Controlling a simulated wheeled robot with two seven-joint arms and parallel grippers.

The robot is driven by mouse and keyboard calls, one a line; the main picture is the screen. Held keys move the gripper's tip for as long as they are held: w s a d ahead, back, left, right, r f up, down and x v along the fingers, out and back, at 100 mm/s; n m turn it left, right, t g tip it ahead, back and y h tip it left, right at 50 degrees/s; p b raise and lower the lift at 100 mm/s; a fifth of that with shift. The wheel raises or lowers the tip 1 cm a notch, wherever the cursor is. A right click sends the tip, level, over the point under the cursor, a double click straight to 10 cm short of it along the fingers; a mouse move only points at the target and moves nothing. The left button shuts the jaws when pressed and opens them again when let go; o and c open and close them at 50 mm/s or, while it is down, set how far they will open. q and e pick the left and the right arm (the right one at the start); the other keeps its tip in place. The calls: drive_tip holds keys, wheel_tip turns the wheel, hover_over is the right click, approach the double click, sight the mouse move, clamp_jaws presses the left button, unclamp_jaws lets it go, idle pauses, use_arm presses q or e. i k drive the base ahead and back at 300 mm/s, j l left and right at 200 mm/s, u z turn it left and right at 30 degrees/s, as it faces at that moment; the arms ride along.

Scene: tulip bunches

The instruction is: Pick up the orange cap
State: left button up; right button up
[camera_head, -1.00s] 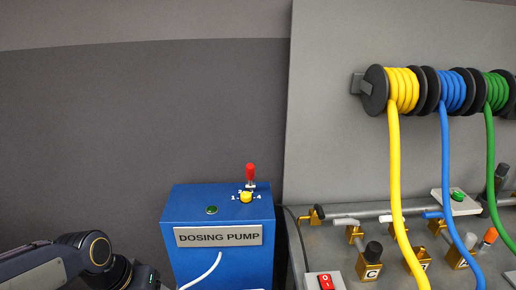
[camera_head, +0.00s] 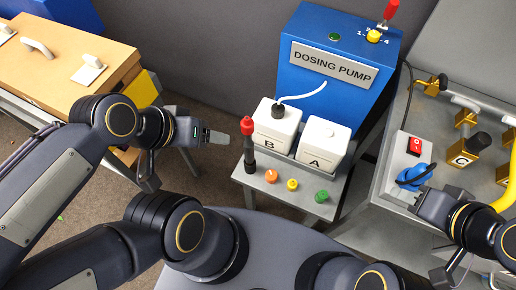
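The orange cap (camera_head: 271,176) lies on the small grey shelf (camera_head: 300,203) in front of the dosing pump, at the left of a row with a yellow cap (camera_head: 292,184) and a green cap (camera_head: 321,196). My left gripper (camera_head: 222,138) is left of the shelf, apart from the orange cap, and points right; nothing shows in it. One finger shows clearly, so its opening is unclear. My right gripper (camera_head: 412,192) is at the right, by a blue rounded piece (camera_head: 416,175) below the red switch. I cannot tell whether it grips that piece.
A dark post with a red top (camera_head: 247,135) stands just left of white canisters B (camera_head: 273,128) and A (camera_head: 322,145), behind the caps. The blue dosing pump (camera_head: 325,60) is behind them. A wooden box (camera_head: 70,62) is at the left. Valves and a yellow hose are at the right.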

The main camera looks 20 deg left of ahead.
sight(271, 176)
drive_tip(key=k+j+u, duration=0.1)
drive_tip(key=u, duration=0.25)
drive_tip(key=l+u, duration=0.1)
drive_tip(key=u, duration=0.3)
drive_tip(key=k+u, duration=0.1)
drive_tip(key=u, duration=0.3)
drive_tip(key=l+u, duration=0.1)
drive_tip(key=u, duration=0.35)
drive_tip(key=k+u, duration=0.1)
drive_tip(key=u, duration=0.3)
drive_tip(key=k+l, duration=0.15)
drive_tip(key=k, duration=0.3)
